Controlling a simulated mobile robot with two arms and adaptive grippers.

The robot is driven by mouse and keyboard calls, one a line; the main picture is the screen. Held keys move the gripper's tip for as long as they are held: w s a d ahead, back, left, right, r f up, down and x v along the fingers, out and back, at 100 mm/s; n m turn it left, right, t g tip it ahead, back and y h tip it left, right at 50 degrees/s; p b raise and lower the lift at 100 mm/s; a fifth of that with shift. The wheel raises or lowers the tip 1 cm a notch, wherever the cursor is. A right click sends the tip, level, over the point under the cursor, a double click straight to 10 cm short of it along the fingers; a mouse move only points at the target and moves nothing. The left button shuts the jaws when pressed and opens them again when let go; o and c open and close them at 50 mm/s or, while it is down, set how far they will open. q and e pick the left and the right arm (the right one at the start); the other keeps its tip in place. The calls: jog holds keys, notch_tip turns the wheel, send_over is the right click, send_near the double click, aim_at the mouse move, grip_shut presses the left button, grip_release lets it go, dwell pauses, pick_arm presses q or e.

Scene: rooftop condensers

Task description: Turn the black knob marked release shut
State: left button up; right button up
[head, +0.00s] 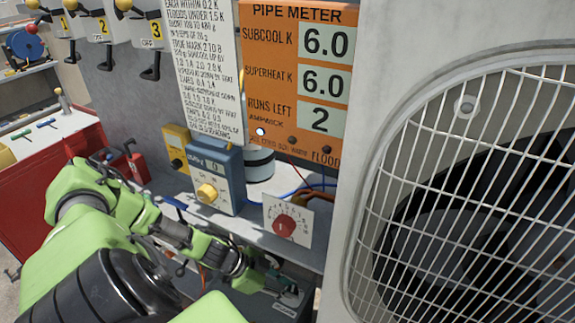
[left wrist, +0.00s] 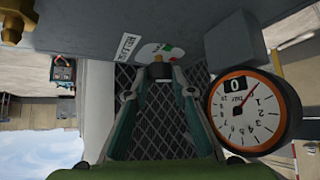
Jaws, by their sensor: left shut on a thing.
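In the left wrist view, the black knob (left wrist: 160,69) sits at the lower edge of a grey housing, beside a white label (left wrist: 126,58) that appears to read "RELEASE". A round disc with red and green marks is just above it. My left gripper (left wrist: 162,76) has its fingertips closed on the knob, one on each side. In the head view, my left gripper (head: 287,290) reaches down to a dark box low in the picture; the knob is hidden there. My right gripper is not in view.
A round pressure gauge (left wrist: 247,109) with an orange rim is close beside the fingers. In the head view, a red dial (head: 284,226) and a blue meter (head: 215,178) stand above the arm. The condenser grille (head: 465,200) fills the right side.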

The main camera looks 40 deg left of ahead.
pick_arm(q)
jog(key=o, duration=1.1)
jog(key=shift+w, duration=0.1)
